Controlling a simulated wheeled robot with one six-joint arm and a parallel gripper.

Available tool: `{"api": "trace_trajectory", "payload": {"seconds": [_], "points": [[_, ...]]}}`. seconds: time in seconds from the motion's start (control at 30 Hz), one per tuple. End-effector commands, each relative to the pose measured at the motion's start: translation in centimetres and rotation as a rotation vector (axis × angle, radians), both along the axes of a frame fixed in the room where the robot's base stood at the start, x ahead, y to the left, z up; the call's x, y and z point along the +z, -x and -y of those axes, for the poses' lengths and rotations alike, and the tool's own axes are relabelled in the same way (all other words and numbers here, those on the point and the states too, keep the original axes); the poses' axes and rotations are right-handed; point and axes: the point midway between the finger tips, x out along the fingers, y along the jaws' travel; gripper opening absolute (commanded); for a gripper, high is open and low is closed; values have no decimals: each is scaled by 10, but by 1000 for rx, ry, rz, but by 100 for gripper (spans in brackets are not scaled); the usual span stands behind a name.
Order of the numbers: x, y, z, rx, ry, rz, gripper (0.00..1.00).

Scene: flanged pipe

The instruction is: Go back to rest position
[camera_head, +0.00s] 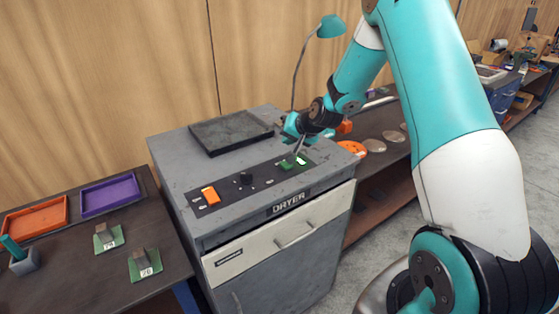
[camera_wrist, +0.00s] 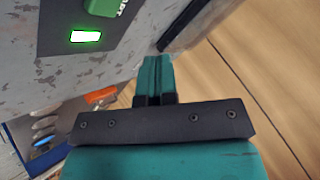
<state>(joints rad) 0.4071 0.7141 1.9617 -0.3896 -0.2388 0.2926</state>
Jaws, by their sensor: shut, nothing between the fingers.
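My gripper (camera_head: 297,150) is shut and empty. In the head view it is just above the right end of the control panel on the grey dryer (camera_head: 170,160), close to a green button (camera_head: 286,165) and a lit green light (camera_head: 302,160). I cannot tell from the head view whether it touches the panel. In the wrist view my gripper's closed teal fingers (camera_wrist: 155,75) point past the dryer top, with the lit green light (camera_wrist: 86,36) and part of the green button (camera_wrist: 104,5) at the upper left.
The dryer panel also has an orange switch (camera_head: 211,195) and a black knob (camera_head: 246,178). A dark plate (camera_head: 231,132) lies on the dryer top. A left table holds an orange tray (camera_head: 35,218) and a purple tray (camera_head: 110,194). A teal lamp (camera_head: 331,26) rises behind the dryer.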

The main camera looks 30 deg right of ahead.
Motion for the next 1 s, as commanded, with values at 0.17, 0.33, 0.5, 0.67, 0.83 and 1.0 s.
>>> {"api": "trace_trajectory", "payload": {"seconds": [0.17,0.33,0.5,0.67,0.83,1.0], "points": [[0,0,0,0,0,0,0],[11,4,-19,50,5,-12,0],[55,40,-104,283,33,-82,0],[96,122,-195,598,90,-180,0],[122,235,-254,931,174,-278,0],[129,323,-270,1173,250,-348,0]]}}
